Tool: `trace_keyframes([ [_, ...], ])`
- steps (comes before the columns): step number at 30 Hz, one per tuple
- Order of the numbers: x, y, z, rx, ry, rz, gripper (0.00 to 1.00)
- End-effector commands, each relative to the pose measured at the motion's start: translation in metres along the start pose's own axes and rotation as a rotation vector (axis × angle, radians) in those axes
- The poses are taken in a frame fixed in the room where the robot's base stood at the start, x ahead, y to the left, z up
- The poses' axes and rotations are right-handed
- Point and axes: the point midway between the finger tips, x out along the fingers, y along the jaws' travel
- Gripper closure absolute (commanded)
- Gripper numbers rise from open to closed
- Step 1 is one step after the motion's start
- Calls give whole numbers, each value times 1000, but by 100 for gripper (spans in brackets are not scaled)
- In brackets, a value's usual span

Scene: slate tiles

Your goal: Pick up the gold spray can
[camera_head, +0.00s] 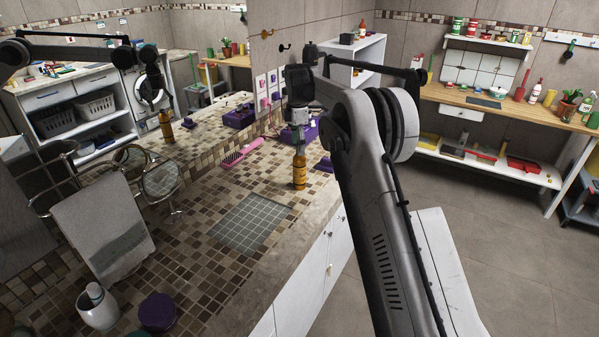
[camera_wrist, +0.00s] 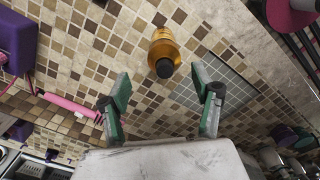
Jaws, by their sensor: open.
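The gold spray can (camera_head: 300,172) stands upright on the tiled counter (camera_head: 190,225) in the head view, directly below my gripper (camera_head: 297,135). In the wrist view the can (camera_wrist: 164,46) has a gold body and a dark cap that points toward my gripper (camera_wrist: 161,100). The two green-padded fingers are spread apart, with the cap between and just beyond their tips. Nothing is held. In the head view my gripper's fingers are small and partly merge with the can's top, so contact cannot be told there.
A pink hairbrush (camera_head: 243,152) lies left of the can. A grey tiled inset (camera_head: 250,222) in front is bare.

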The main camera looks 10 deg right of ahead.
Motion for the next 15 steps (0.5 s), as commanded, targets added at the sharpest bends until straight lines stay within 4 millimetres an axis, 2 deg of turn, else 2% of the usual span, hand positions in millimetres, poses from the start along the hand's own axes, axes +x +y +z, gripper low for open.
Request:
trace_keyframes([
  [3,13,0,0,0,0,0,39],
  [10,26,-2,1,1,0,0,39],
  [15,48,-7,5,2,0,0,39],
])
